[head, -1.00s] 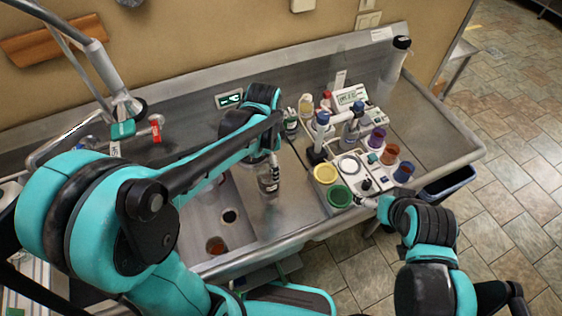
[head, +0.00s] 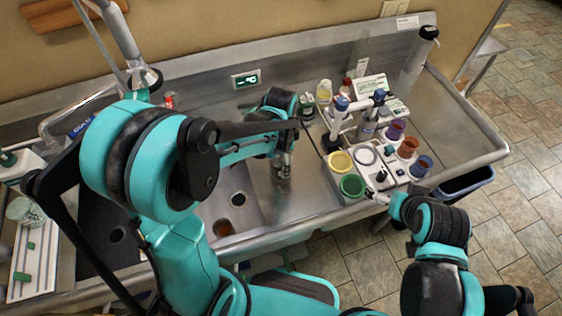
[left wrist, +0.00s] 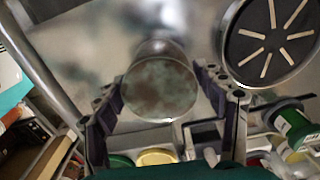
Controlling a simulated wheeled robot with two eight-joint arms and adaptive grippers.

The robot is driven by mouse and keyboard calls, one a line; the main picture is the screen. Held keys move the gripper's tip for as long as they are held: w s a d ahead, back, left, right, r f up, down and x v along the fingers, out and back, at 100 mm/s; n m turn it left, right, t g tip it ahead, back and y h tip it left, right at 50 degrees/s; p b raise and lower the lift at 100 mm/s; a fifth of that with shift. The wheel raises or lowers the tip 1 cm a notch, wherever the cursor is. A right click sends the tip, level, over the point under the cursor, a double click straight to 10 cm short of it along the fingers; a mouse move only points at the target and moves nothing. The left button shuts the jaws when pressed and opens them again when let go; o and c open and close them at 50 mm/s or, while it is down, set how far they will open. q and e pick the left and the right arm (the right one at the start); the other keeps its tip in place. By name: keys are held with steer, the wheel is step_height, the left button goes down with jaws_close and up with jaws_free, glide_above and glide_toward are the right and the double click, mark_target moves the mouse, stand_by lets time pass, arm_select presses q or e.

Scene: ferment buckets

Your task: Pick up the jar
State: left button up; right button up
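The jar (head: 281,172) is a small clear vessel standing on the steel counter beside the sink. In the left wrist view its round, mottled brown-green top (left wrist: 158,90) sits between my fingers. My left gripper (head: 284,152) is over and around the jar from above. In the left wrist view my left gripper (left wrist: 160,82) has its fingers apart, one on each side of the jar, very close to its sides; no firm contact is clear. My right gripper (head: 376,196) is small and partly hidden by its arm, beside the tray's front edge.
Sink basins with a drain (head: 238,199) lie to the left. A dark round drain cover (left wrist: 268,40) shows in the wrist view.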

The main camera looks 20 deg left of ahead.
arm_select(q)
steer(key=c, duration=0.7)
steer(key=shift+r, duration=0.1)
steer(key=shift+c, duration=0.2)
